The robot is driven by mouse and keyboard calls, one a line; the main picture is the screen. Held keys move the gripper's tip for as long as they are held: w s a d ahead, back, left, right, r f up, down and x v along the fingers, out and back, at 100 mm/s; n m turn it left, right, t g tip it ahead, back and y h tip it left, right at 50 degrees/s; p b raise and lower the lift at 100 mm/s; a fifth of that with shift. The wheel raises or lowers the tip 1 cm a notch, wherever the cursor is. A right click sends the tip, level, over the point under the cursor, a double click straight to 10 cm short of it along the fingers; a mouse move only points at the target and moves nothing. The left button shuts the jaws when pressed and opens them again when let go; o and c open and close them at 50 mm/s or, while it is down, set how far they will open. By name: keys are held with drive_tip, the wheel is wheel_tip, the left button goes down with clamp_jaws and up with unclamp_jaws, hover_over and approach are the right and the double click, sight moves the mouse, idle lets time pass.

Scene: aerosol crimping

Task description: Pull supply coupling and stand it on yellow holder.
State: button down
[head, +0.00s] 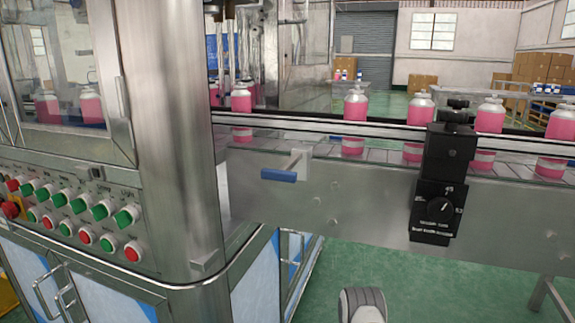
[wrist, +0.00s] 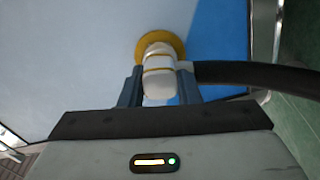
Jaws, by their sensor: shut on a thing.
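The white supply coupling (wrist: 158,85), with thin yellow bands, is between the two fingers of my gripper (wrist: 159,92) in the wrist view. The gripper is shut on it. A black hose (wrist: 250,74) leads from the coupling to the right. The coupling's far end overlaps a round yellow ring (wrist: 176,42) on a pale and blue panel; I cannot tell whether it is seated in the ring or just in front of it. In the head view neither coupling nor gripper shows. I cannot make out a separate yellow holder.
The filling machine's button panel (head: 85,212) stands at left in the head view. A conveyor (head: 340,190) carrying pink bottles runs to the right, with a black control box (head: 437,200) on its side. A blue-handled lever (head: 279,175) sticks out. Green floor (head: 390,270) below looks open.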

drive_tip(key=shift+d, duration=0.1)
drive_tip(key=shift+v, duration=2.9)
